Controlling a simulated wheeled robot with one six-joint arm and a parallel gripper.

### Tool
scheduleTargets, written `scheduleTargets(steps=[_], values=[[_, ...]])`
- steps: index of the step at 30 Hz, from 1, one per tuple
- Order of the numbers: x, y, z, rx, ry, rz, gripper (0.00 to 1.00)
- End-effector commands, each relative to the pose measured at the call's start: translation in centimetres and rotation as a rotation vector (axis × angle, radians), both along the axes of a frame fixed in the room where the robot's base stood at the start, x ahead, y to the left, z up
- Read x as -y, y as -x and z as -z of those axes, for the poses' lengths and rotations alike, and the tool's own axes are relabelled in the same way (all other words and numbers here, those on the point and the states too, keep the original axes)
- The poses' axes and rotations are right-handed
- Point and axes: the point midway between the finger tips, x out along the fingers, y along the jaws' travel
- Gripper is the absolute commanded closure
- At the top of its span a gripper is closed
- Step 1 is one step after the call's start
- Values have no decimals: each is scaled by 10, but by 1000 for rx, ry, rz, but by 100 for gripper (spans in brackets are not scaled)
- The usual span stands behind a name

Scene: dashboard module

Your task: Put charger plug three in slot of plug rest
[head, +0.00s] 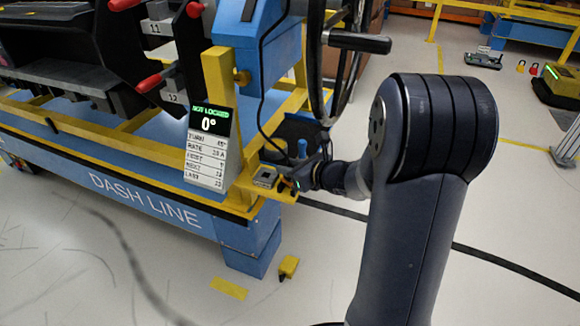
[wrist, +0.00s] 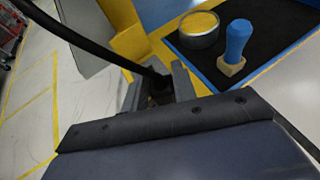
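My gripper (head: 290,182) is at the yellow corner of the blue dash stand, low on its right side. In the wrist view its two grey fingers (wrist: 158,88) stand on either side of a dark plug (wrist: 160,84). A black cable (wrist: 92,48) runs into this plug, so it appears to be the charger plug; no number can be read. The cable also shows in the head view (head: 261,112), hanging from the blue post. A small grey box (head: 265,176) on the yellow ledge, just left of my gripper, may be the plug rest; its slot cannot be made out.
A display panel (head: 207,145) reads "NOT LOCKED 0°". A small yellow object (head: 289,266) lies on the floor.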

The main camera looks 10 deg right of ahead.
Motion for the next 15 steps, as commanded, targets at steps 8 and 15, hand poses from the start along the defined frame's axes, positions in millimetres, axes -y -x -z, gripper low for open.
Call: scheduleTargets(steps=[8,15], values=[[0,0,0,0,0,0,55],[0,0,-3,0,0,0,55]])
